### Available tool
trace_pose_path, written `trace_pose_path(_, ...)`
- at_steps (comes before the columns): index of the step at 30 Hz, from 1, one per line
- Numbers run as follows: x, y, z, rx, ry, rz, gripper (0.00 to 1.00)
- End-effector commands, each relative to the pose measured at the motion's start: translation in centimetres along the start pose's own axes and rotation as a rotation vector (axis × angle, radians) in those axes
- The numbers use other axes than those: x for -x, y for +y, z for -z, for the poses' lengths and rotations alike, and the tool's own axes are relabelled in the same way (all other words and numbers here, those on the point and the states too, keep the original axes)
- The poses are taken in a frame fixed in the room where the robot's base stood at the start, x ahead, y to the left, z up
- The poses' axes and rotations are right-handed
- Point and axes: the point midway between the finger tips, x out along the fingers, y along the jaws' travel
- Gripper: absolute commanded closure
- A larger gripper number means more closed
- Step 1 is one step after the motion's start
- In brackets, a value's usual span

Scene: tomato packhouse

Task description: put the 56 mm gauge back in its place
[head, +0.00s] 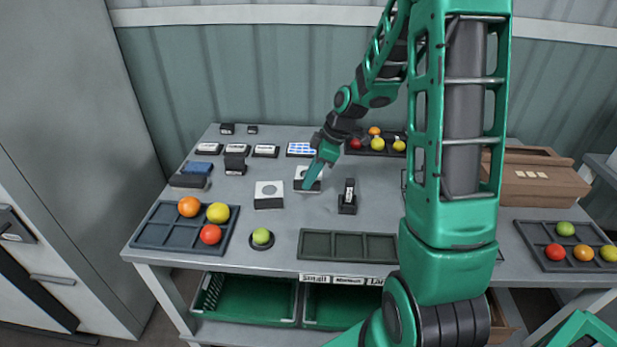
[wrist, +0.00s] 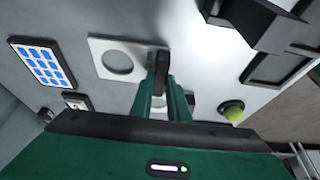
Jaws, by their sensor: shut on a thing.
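A white square plate with a round hole (head: 300,173), which looks like a gauge, is under my gripper (head: 311,183) in the middle of the table. In the wrist view the plate (wrist: 101,55) lies at the fingertips. My gripper (wrist: 159,66) is shut on the dark piece at the plate's edge. No size marking is readable, and I cannot tell whether the plate touches the table. A second white-topped gauge (head: 269,190) stands to the left and nearer; the fingers partly hide it in the wrist view. A black stand (head: 348,203) holds an upright dark piece to the right.
A divided tray (head: 151,238) with fruit, a green tomato (head: 262,236) on a round base and an empty tray (head: 347,246) lie in front. A blue-patterned card (head: 300,149) and several labelled items are behind. A cardboard box (head: 540,187) stands right.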

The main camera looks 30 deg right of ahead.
Motion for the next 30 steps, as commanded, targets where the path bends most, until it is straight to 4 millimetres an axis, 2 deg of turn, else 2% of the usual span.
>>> trace_pose_path(22, -0.55, 0.02, -0.3, -0.001, 0.0, 0.0, 1.0)
trace_pose_path(23, -0.57, 0.02, -0.32, -0.001, 0.0, 0.0, 0.83)
trace_pose_path(25, -0.54, 0.03, -0.31, -0.001, 0.0, 0.0, 0.66)
trace_pose_path(26, -0.54, 0.03, -0.31, -0.001, 0.0, 0.0, 0.63)
trace_pose_path(30, -0.52, 0.04, -0.32, -0.001, 0.0, 0.0, 0.63)
